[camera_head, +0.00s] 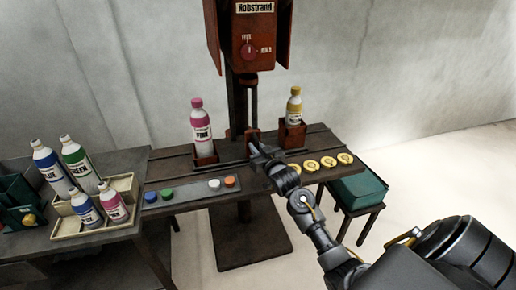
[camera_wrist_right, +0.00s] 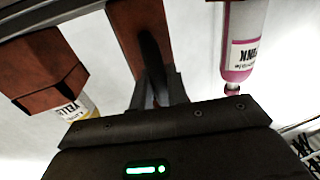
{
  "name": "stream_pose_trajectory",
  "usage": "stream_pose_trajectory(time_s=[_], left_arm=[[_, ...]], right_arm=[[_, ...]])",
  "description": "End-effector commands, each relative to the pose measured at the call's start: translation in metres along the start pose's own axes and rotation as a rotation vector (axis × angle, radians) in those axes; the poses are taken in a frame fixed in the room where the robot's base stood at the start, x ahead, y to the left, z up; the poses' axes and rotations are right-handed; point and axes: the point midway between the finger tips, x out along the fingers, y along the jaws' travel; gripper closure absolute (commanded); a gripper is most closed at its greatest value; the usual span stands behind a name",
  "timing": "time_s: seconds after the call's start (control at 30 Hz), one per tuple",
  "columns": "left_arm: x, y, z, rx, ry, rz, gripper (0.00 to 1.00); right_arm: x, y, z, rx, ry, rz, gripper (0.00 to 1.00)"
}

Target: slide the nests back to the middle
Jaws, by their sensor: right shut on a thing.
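The left nest (camera_head: 205,158), a red-brown box, holds an upright pink bottle (camera_head: 202,130) left of the press post. The right nest (camera_head: 291,135) holds a yellow-labelled bottle (camera_head: 294,107) right of the post. My right gripper (camera_head: 257,148) is between them, in front of the post, shut on a red-brown part that looks like a middle nest (camera_head: 252,134). In the right wrist view that part (camera_wrist_right: 132,35) sits between the fingers. The right nest (camera_wrist_right: 42,70) is at left there and the pink bottle (camera_wrist_right: 242,40) at right. My left gripper is out of view.
The red press head (camera_head: 250,45) hangs above the bench (camera_head: 172,170). Coloured discs (camera_head: 214,183) lie front left and several yellow discs (camera_head: 328,161) at right. A tray (camera_head: 124,182) of bottles stands on the left table; a teal box (camera_head: 358,188) sits at right.

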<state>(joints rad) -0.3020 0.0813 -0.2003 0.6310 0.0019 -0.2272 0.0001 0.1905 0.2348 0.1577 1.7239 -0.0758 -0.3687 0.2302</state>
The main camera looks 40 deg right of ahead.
Motion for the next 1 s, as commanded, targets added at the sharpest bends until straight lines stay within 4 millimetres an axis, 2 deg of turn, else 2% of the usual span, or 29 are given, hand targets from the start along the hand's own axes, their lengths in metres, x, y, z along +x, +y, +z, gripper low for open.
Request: stream_pose_trajectory(time_s=[0.27,0.3,0.43,0.77,0.87,1.0], left_arm=[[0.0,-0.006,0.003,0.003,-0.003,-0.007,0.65],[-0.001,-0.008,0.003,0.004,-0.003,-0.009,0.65],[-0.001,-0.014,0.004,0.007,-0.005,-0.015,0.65],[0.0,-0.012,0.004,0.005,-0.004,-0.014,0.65],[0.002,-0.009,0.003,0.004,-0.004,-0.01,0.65],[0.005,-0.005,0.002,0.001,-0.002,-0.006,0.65]], right_arm=[[0.0,0.002,-0.004,-0.001,0.007,0.003,1.0],[0.0,0.003,-0.004,-0.001,0.007,0.004,0.8],[0.0,0.003,-0.003,-0.001,0.005,0.004,0.65],[-0.005,0.002,0.0,-0.001,0.001,0.003,0.65],[-0.016,0.002,0.001,-0.002,0.001,0.003,0.65],[-0.044,0.002,0.001,-0.002,0.001,0.003,0.65]])
